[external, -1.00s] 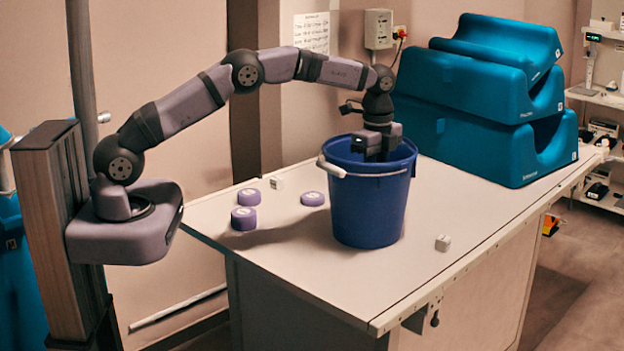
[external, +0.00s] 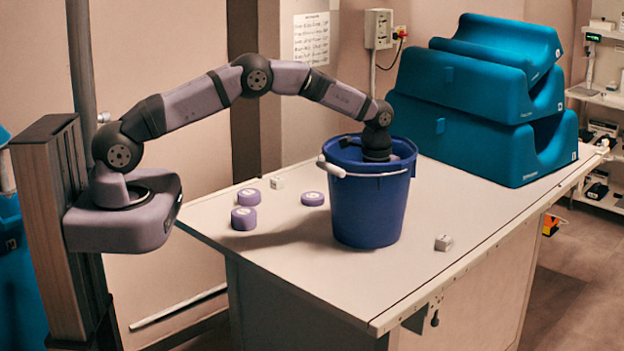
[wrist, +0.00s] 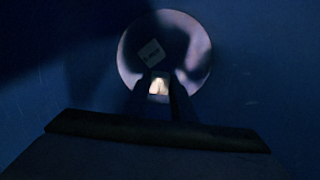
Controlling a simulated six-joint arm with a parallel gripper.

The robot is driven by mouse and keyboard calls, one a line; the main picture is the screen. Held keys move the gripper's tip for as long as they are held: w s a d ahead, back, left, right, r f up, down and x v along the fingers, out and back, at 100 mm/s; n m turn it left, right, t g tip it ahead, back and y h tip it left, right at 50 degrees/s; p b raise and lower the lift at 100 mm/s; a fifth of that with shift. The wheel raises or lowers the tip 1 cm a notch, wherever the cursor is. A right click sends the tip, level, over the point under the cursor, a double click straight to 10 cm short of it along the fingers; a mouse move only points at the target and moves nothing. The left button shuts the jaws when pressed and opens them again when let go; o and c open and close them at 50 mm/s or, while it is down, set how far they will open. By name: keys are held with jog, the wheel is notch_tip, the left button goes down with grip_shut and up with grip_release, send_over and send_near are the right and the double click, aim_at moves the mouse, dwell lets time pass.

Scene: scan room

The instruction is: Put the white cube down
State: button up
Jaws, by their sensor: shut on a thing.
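My gripper (wrist: 159,92) is inside the blue bucket (external: 369,215), pointing down. In the wrist view its two fingers are shut on a small pale, brightly lit block, the white cube (wrist: 158,86). The cube is held above the bucket's round floor (wrist: 195,65); the gap below it is hard to judge. In the external view the bucket's wall and rim hide the fingers and the held cube.
A pale marked square (wrist: 152,52) shows on the bucket floor; cube or label, I cannot tell. Purple discs (external: 244,218) lie left. Blue foam blocks (external: 480,130) stand behind right.

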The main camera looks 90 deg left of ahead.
jog(key=shift+f, duration=0.1)
jog(key=o, duration=1)
jog(key=shift+r+b, duration=1.65)
jog(key=shift+r, duration=4.5)
jog(key=shift+r, duration=0.1)
